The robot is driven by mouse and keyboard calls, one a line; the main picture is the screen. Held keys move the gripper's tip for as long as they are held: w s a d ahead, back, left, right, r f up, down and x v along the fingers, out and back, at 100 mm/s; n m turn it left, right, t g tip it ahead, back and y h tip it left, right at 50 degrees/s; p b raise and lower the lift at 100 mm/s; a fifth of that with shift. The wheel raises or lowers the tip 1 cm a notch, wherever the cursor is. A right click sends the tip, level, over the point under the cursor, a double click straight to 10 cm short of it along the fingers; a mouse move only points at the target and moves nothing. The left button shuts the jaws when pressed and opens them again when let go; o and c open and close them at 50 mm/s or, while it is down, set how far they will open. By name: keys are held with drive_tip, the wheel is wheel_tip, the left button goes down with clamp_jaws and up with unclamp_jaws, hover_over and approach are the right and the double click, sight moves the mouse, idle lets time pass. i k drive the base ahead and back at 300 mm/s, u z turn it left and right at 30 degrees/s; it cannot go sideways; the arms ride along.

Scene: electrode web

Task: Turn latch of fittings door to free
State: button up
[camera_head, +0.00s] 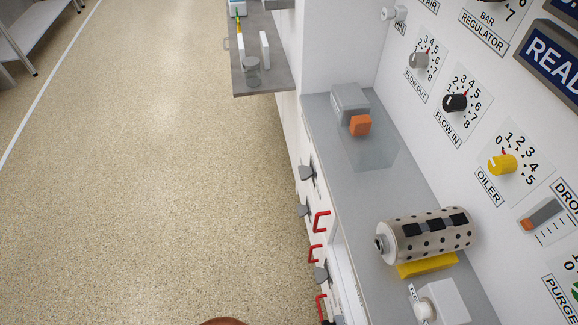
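The white cabinet front below the grey counter carries several grey latches, seen steeply from above. One latch (307,172) is at the top, a second latch (304,210) just below it, and a third latch (321,275) lower down. Red handles sit among them: an upper handle (321,220), a middle handle (315,253) and a lower handle (321,305). No readable label shows which latch belongs to the fittings door, and I cannot tell how each latch is turned. The door faces are strongly foreshortened. My gripper is not in view.
The grey counter (335,185) holds a grey block with an orange part (360,125) and a perforated cylinder (430,235) on a yellow base. A dial panel (480,130) rises at right. A grey shelf (262,85) juts out at top. Speckled floor (150,200) at left is clear.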

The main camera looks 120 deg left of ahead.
sight(306, 172)
drive_tip(key=u, duration=3.85)
drive_tip(key=k, duration=0.35)
drive_tip(key=u, duration=1.3)
drive_tip(key=i, duration=1.25)
drive_tip(key=z, duration=0.6)
